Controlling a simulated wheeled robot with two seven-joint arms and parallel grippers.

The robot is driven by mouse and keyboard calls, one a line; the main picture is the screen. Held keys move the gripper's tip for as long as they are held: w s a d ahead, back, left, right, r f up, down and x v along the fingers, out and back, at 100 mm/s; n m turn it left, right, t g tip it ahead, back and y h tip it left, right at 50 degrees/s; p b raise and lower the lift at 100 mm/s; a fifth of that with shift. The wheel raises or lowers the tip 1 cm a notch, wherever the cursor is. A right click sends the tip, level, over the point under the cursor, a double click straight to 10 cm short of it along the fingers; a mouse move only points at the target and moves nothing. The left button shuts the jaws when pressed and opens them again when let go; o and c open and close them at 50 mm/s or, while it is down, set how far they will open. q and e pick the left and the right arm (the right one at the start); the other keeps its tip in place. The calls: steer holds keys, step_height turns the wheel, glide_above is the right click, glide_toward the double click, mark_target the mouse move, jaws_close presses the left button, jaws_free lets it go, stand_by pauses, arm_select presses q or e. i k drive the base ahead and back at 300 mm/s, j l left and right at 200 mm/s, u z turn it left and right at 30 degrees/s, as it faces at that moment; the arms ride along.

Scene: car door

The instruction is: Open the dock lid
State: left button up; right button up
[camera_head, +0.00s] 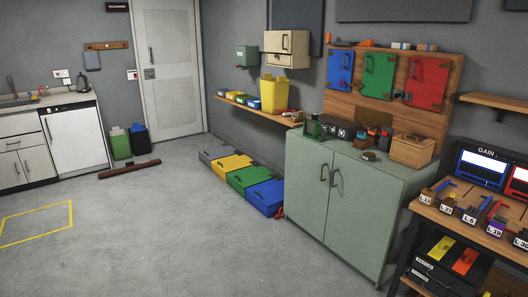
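No gripper of mine is in view. I cannot tell which thing is the dock. Several things look lidded. A light wooden box (411,150) stands on the right of the green cabinet top. Blue (340,72), green (378,76) and red (426,82) panels with handles are on the wooden wall board (450,86) and look shut. A blue box (266,195) and a green box (246,180) lie on the floor beside the cabinet, with flat tops that look closed. A cream wall box (287,47) and a small green wall box (246,56) hang at the back.
The green cabinet (345,210) is shut, with a dark case (341,130) on top. A wooden workbench (470,226) with labelled holders stands at the right. A dark beam (129,168) lies on the floor by the bins. The middle floor (160,235) is clear.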

mark_target(332, 121)
steer(key=i, duration=1.7)
steer(key=i+j+z, duration=0.2)
steer(key=i+z, duration=0.2)
steer(key=i, duration=0.35)
steer(key=i+j+z, duration=0.45)
steer(key=i, duration=0.25)
steer(key=i+j+z, duration=0.4)
steer(key=i+j, duration=0.2)
